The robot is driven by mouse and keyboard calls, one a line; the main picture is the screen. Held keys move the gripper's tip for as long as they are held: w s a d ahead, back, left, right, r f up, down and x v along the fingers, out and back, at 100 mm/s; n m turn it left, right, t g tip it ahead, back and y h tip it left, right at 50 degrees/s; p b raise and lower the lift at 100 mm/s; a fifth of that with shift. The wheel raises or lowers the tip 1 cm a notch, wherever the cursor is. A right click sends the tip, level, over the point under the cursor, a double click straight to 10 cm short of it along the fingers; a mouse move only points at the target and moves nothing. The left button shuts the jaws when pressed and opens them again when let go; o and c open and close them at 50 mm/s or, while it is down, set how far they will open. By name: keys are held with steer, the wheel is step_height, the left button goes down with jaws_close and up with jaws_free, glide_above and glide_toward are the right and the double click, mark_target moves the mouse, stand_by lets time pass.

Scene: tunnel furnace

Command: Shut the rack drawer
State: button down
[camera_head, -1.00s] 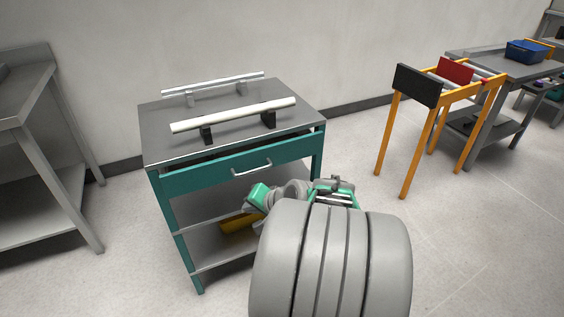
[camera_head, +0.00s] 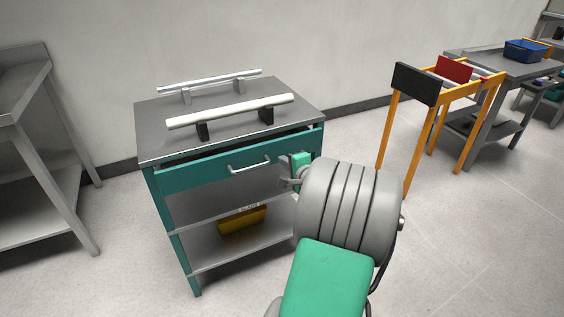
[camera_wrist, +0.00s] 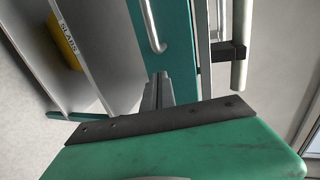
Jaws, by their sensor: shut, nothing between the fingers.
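The rack (camera_head: 160,120) is a teal and grey cart in the head view. Its teal drawer (camera_head: 205,178) juts out a little at the front, with a dark gap below the top plate. The silver drawer handle (camera_head: 249,165) is at the middle of its front; it also shows in the wrist view (camera_wrist: 152,27). My gripper (camera_wrist: 160,88) is shut and empty, its tips close to the drawer front (camera_wrist: 173,45), right of the handle in the head view. I cannot tell whether they touch it. My arm partly hides the gripper in the head view.
Two rails (camera_head: 232,111) stand on the rack top. A yellow block (camera_head: 242,220) lies on a lower shelf. A grey table (camera_head: 50,150) stands left, and an orange-legged stand (camera_head: 433,120) stands right. The floor between the rack and stand is partly clear.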

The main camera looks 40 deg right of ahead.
mark_target(277, 150)
steer(key=shift+w+d, duration=0.2)
steer(key=shift+w, duration=0.35)
steer(key=shift+w+d, duration=0.15)
steer(key=shift+w, duration=0.4)
steer(key=shift+w+r, duration=0.1)
steer(key=shift+w, duration=0.1)
steer(key=w, duration=0.2)
steer(key=w+d, duration=0.1)
steer(key=shift+w, duration=0.4)
steer(key=shift+d+r, duration=0.15)
steer(key=shift+r, duration=0.05)
